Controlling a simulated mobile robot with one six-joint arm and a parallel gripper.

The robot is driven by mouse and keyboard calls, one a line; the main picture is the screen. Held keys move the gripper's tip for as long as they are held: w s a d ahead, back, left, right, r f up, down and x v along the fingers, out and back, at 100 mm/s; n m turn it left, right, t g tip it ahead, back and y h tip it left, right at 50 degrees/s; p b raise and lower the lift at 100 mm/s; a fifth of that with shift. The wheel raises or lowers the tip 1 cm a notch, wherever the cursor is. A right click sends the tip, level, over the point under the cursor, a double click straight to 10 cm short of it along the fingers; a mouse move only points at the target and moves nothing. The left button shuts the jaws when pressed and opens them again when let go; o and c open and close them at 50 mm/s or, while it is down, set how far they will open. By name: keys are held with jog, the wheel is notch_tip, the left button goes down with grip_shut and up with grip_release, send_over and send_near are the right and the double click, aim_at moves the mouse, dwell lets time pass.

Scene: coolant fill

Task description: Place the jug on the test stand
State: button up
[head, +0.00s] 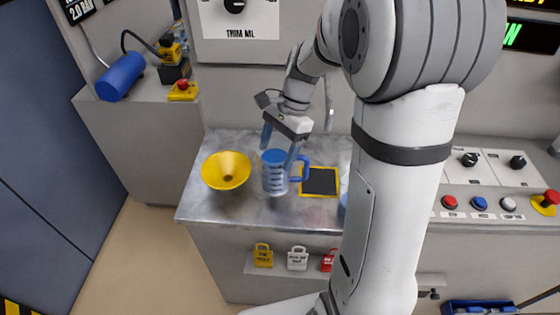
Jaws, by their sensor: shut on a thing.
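A clear jug with a blue top, blue handle and dark level marks (275,180) is at the metal worktop (225,143), in the middle of the head view. My gripper (282,160) reaches down from above, its blue fingers on either side of the jug's upper part. It is shut on the jug. The jug looks upright; I cannot tell whether its base touches the worktop. Right of the jug lies a black square pad with a yellow border (320,182). I cannot tell whether this is the test stand. My arm hides the worktop's right part.
A yellow funnel (226,170) stands close left of the jug. A blue cylinder (121,76) and a red-topped yellow button box (183,91) are on the left counter. A control panel with buttons (480,204) is at right. Small padlocks (297,258) hang below the worktop's front edge.

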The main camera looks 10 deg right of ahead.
jog(key=shift+s+f, duration=0.15)
jog(key=shift+f, duration=1.8)
jog(key=shift+f, duration=0.1)
jog(key=o, duration=2)
jog(key=v, duration=1.1)
jog(key=s+n+t+h, duration=0.4)
jog(key=s+n, duration=0.8)
jog(key=s, duration=0.5)
jog(key=shift+s+a+f+n+t, duration=0.2)
jog(key=shift+a+f+n+t, duration=0.1)
jog(key=shift+f+t, duration=0.2)
